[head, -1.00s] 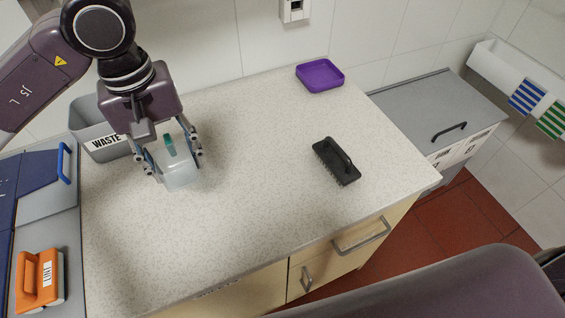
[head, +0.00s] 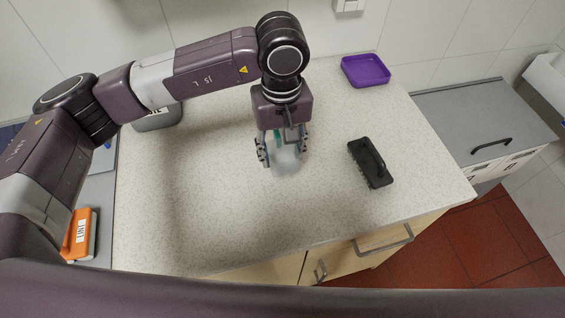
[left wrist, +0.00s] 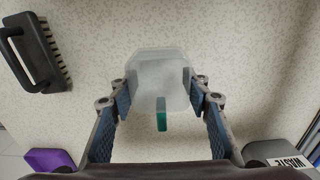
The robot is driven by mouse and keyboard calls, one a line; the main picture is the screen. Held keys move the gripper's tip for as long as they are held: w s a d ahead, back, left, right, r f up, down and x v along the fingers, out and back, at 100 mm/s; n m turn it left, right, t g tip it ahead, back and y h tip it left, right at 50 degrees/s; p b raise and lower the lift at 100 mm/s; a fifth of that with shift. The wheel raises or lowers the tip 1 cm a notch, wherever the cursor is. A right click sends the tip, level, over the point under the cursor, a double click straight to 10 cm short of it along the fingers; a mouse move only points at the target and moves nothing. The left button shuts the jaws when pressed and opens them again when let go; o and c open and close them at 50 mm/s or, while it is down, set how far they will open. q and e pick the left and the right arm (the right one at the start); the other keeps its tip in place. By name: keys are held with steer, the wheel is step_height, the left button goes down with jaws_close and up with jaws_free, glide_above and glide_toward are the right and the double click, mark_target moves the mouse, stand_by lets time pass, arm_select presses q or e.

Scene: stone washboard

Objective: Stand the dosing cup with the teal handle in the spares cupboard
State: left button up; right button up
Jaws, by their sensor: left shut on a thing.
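My left gripper (head: 283,150) is shut on the dosing cup (head: 287,163), a frosted, translucent cup with a teal handle (head: 277,135). In the left wrist view the cup (left wrist: 158,85) sits between the two blue-padded fingers, and its teal handle (left wrist: 162,114) points back towards the palm. The gripper holds the cup over the middle of the speckled worktop (head: 215,215); I cannot tell how high above it. No open spares cupboard can be made out; cupboard doors with pull handles show below the worktop front. My right gripper is not in view.
A black brush (head: 371,163) lies right of the cup. A purple tray (head: 365,70) is at the back right. A grey waste bin (head: 158,118) stands behind my left arm. An orange-handled tool (head: 80,233) is at the left. A grey lidded chest (head: 485,115) stands beyond the right edge.

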arm_select(q)
step_height(320, 180, down, 7)
steer(key=shift+r+p, duration=0.1)
steer(key=shift+p, duration=0.7)
steer(key=o, duration=0.4)
steer(key=shift+f+b, duration=0.2)
steer(key=shift+b, duration=0.15)
steer(key=shift+c, duration=0.2)
steer(key=o, duration=0.4)
steer(key=shift+o, duration=0.2)
